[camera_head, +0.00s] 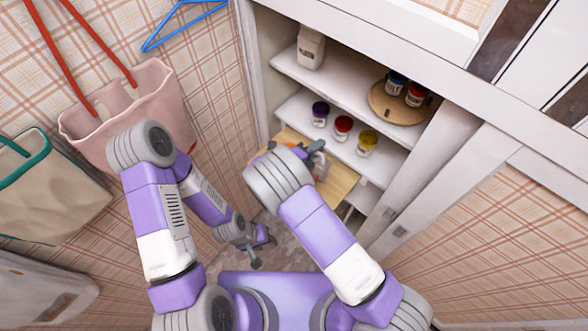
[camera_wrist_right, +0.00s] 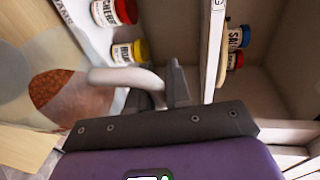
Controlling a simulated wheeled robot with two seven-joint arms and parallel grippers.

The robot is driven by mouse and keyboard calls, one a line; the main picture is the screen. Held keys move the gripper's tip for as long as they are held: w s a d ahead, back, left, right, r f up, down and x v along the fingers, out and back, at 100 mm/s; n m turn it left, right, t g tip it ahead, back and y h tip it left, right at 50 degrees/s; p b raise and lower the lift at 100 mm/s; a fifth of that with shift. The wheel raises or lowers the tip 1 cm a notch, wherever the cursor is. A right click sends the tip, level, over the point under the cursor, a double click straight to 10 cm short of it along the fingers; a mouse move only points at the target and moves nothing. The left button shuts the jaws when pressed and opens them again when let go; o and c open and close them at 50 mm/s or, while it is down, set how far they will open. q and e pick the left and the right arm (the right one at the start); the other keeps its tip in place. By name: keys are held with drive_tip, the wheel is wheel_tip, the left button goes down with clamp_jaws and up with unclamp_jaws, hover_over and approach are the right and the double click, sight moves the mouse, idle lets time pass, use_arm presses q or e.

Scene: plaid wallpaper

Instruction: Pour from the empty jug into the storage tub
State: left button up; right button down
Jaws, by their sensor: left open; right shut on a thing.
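My right gripper (camera_head: 312,148) is shut on the pale curved handle (camera_wrist_right: 128,78) of a jug, in front of the lower cupboard shelves. The jug (camera_head: 319,165) is small and partly hidden by the gripper and wrist in the head view. In the right wrist view, a reddish-brown grainy patch (camera_wrist_right: 68,92) shows beside the handle; I cannot tell whether it is inside the jug or in a container beyond it. My right gripper's fingers (camera_wrist_right: 160,92) show there too. My left gripper (camera_head: 258,244) is open and empty, low at centre left. I cannot make out the storage tub clearly.
A wooden board (camera_head: 343,184) lies low at the cupboard. Jars with purple (camera_head: 320,114), red (camera_head: 342,128) and yellow (camera_head: 366,145) lids stand on the middle shelf. A round wooden turntable (camera_head: 384,108) carries two jars. A white carton (camera_head: 310,48) stands above. Bags hang at left.

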drive_tip(key=shift+w+a+r, duration=0.15)
drive_tip(key=shift+a+r, duration=0.05)
drive_tip(key=shift+a, duration=0.15)
